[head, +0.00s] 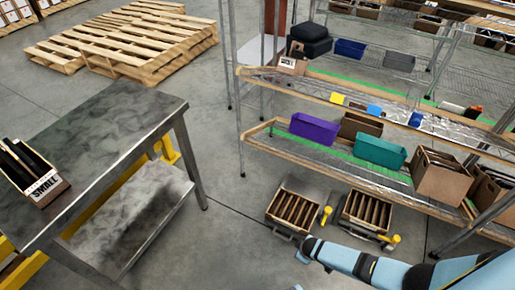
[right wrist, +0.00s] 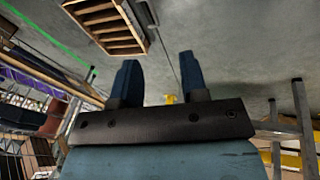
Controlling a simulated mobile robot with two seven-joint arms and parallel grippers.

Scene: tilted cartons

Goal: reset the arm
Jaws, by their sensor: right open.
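My right arm (head: 385,268), light blue with dark joints, comes in from the lower right in the head view and reaches left in front of the shelf's lower part. In the right wrist view my right gripper (right wrist: 160,75) has two dark blue fingers set well apart. My left arm and left gripper do not show in the head view.
A wire shelf holds a purple bin (head: 314,128), a teal bin (head: 380,152) and brown cartons (head: 440,176). Two slatted crates (head: 293,208) sit on the floor near my arm. A metal table (head: 110,125) stands left with a box marked SMALL (head: 45,187). Wooden pallets (head: 150,45) lie behind.

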